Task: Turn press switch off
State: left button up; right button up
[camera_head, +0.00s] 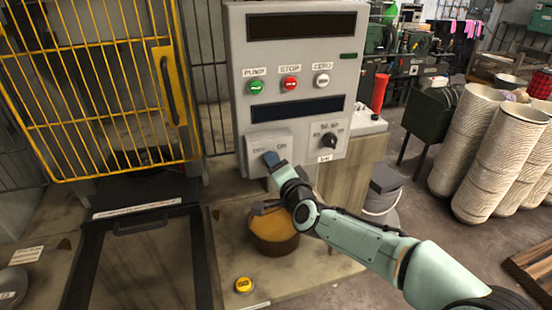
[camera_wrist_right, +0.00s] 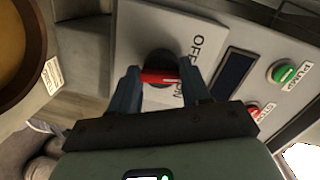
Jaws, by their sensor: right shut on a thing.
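The press switch is a round black knob with a red bar (camera_wrist_right: 160,77), set on a grey plate (camera_wrist_right: 135,35) with OFF and ON printed beside it. My right gripper (camera_wrist_right: 161,88) is shut on the knob, with a blue-grey finger at each end of the red bar. In the head view the same grey plate (camera_head: 287,139) sits low on the left of the control panel, and my right gripper (camera_head: 272,160) reaches it and hides the knob. Which label the bar points to, I cannot tell. My left gripper is not in view.
The panel (camera_head: 300,67) carries green, red and white buttons and a black dial (camera_head: 329,141). A brown bowl (camera_head: 273,246) stands below my right gripper. A yellow button (camera_head: 243,285) sits at the bench front. A yellow cage (camera_head: 90,85) is at left.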

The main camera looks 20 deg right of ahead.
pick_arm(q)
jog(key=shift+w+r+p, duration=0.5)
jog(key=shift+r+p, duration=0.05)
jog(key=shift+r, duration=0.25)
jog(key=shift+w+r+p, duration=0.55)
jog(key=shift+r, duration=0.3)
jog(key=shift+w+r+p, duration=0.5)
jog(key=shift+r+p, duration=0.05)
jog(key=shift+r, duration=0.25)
pick_arm(e)
jog(key=shift+a+r+n+h, duration=0.1)
jog(key=shift+n+h, duration=0.1)
jog(key=shift+n, duration=0.75)
jog(key=shift+d+r+n+h, duration=0.1)
jog(key=shift+n+h, duration=0.1)
jog(key=shift+n, duration=0.8)
jog(key=shift+a+r+n+h, duration=0.1)
jog(key=shift+n+h, duration=0.1)
jog(key=shift+n, duration=0.75)
jog(key=o, duration=1)
jog(key=shift+f, duration=0.15)
